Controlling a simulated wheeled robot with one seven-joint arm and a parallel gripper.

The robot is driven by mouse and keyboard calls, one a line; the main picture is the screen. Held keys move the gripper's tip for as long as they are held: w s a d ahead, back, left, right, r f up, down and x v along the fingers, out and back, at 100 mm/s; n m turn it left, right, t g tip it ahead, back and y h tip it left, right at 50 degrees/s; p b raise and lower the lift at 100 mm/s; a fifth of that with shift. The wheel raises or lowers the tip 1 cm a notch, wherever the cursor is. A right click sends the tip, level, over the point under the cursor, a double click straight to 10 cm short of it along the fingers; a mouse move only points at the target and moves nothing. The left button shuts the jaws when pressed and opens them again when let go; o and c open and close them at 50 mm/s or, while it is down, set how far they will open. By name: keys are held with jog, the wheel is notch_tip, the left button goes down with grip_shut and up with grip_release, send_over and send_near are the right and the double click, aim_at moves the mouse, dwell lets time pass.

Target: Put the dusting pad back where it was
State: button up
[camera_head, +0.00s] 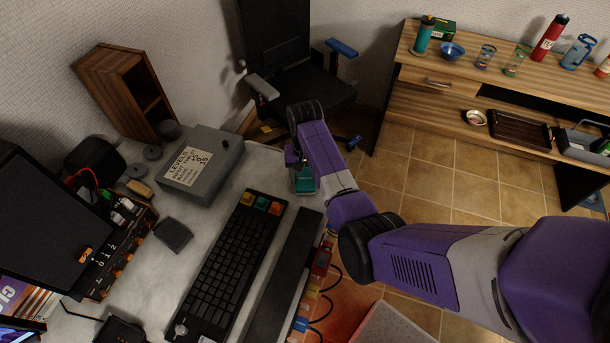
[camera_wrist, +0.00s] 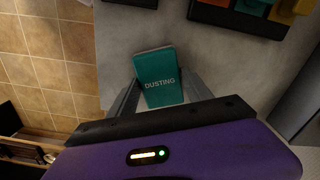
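The dusting pad is a teal block (camera_wrist: 160,75) marked "DUSTING" in the wrist view, lying over the pale grey tabletop. In the head view the pad (camera_head: 305,183) shows at the desk's right edge, partly covered by my arm. My gripper (camera_wrist: 161,80) has its fingers parted, one on each side of the pad. The pad sits slightly turned between them, with a thin gap appearing at its right side. Firm contact is not visible. In the head view my gripper is mostly hidden behind my wrist.
A black keyboard (camera_head: 225,270) and a dark bar (camera_head: 287,275) lie left of and below the pad. A grey box (camera_head: 203,165) labelled "LEVELS" stands farther left. A black chair (camera_head: 300,80) is behind the desk. A wooden shelf (camera_head: 485,85) with bottles stands at the right.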

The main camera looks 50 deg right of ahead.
aim_at(305, 178)
jog(key=o, duration=0.3)
jog(key=shift+r, duration=0.1)
notch_tip(305, 178, up, 12)
jog(key=b, duration=0.1)
dwell(0.4)
dwell(0.5)
